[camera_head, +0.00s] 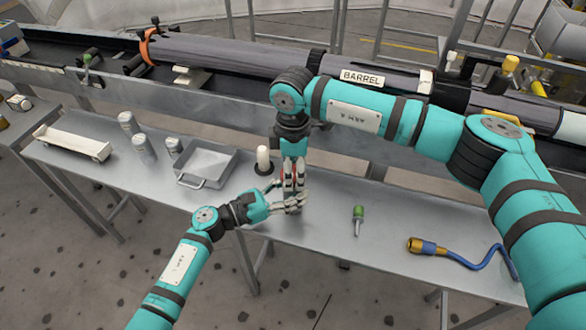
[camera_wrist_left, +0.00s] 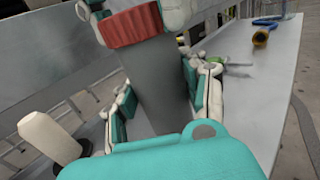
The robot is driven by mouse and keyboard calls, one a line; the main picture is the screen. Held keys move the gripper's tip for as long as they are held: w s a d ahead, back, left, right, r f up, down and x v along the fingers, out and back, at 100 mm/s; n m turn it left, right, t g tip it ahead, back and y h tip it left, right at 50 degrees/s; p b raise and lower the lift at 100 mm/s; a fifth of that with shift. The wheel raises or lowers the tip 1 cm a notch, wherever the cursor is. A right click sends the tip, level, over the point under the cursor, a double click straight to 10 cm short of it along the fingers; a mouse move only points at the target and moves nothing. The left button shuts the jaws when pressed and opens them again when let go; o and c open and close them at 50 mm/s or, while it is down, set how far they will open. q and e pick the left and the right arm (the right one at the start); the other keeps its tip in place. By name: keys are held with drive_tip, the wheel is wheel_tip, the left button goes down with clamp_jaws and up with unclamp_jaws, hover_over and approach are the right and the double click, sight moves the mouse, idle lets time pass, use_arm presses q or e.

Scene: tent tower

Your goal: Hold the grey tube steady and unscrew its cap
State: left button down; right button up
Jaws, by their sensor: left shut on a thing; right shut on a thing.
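The grey tube (camera_wrist_left: 160,85) stands between the fingers of my left gripper (camera_wrist_left: 163,100) in the left wrist view, with finger pads on both sides. Its red ribbed cap (camera_wrist_left: 130,27) sits on the tube's upper end. The pale fingers of my right gripper (camera_wrist_left: 138,10) close on the cap from both sides. In the head view my left gripper (camera_head: 285,202) and right gripper (camera_head: 293,182) meet above the bench's middle. The tube is mostly hidden there by the fingers, with only a little red showing. I cannot tell how far the cap is turned.
On the metal bench (camera_head: 325,215) a white cylinder (camera_head: 263,158) stands close by on a dark base. A metal tray (camera_head: 210,160), grey canisters (camera_head: 143,148) and a white holder (camera_head: 72,142) are left. A green-handled tool (camera_head: 358,213) and blue hose (camera_head: 465,257) lie right.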

drive_tip(key=c, duration=0.4)
drive_tip(key=n, duration=1.3)
drive_tip(key=shift+w+n, duration=0.1)
drive_tip(key=shift+n, duration=0.2)
drive_tip(key=n, duration=0.4)
drive_tip(key=shift+r, duration=0.1)
drive_tip(key=n, duration=0.4)
drive_tip(key=shift+n, duration=0.3)
drive_tip(key=n, duration=0.6)
drive_tip(key=shift+n, duration=0.3)
drive_tip(key=n, duration=0.6)
drive_tip(key=shift+n, duration=0.3)
drive_tip(key=n, duration=0.6)
drive_tip(key=shift+n, duration=0.3)
drive_tip(key=n, duration=0.6)
drive_tip(key=shift+r+n, duration=0.1)
drive_tip(key=shift+n, duration=0.2)
drive_tip(key=n, duration=0.5)
drive_tip(key=shift+n, duration=0.3)
drive_tip(key=shift+r, duration=0.15)
